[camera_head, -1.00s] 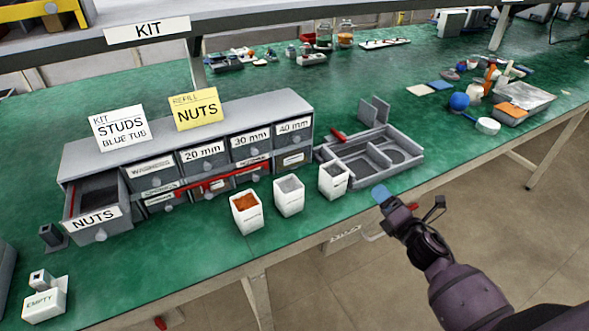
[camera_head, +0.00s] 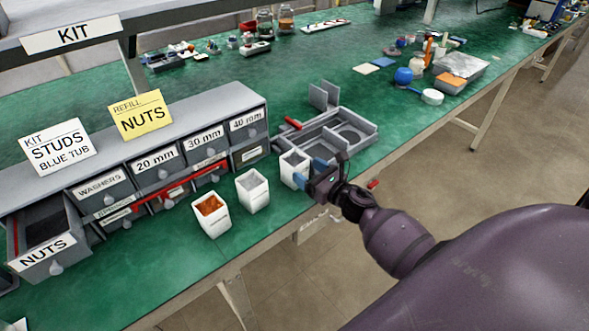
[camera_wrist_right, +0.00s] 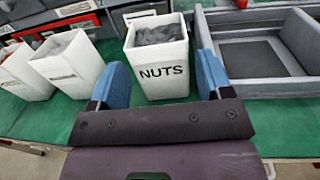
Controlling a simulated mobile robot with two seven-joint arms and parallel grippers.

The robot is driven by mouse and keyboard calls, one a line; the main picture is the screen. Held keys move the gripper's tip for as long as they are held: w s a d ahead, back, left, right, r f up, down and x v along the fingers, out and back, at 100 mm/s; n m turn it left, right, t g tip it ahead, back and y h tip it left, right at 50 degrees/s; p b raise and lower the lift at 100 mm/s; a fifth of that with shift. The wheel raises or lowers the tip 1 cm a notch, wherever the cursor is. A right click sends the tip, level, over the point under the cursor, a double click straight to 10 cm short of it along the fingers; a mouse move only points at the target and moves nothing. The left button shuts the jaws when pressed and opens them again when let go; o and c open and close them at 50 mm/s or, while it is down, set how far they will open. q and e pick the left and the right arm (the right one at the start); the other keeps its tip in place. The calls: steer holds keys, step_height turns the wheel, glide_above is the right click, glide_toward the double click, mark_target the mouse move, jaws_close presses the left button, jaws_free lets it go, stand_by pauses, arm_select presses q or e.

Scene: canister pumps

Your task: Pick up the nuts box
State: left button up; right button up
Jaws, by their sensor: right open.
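The nuts box is a white, open-topped box with a black NUTS label and grey contents in the right wrist view (camera_wrist_right: 160,68). In the head view it is the rightmost of three white boxes (camera_head: 291,166), upright near the table's front edge. My right gripper (camera_head: 312,176) is open at its right front side, covering part of it. In the wrist view the blue fingers of this gripper (camera_wrist_right: 160,78) stand left and right of the box. I cannot tell whether they touch it. My left gripper is not in view.
Two more white boxes, one grey-filled (camera_head: 253,190) and one orange-filled (camera_head: 211,214), stand to the left. A grey divided tray (camera_head: 365,150) lies close on the right. The drawer cabinet (camera_head: 190,130) is behind, with its NUTS drawer (camera_head: 45,250) pulled out.

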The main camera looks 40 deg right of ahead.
mark_target(295, 162)
steer(key=shift+w+a, duration=0.2)
steer(key=shift+w, duration=0.75)
steer(key=shift+w+a, duration=0.15)
steer(key=shift+w, duration=0.8)
steer(key=shift+w+a, duration=0.2)
steer(key=shift+w, duration=0.75)
steer(key=c, duration=0.7)
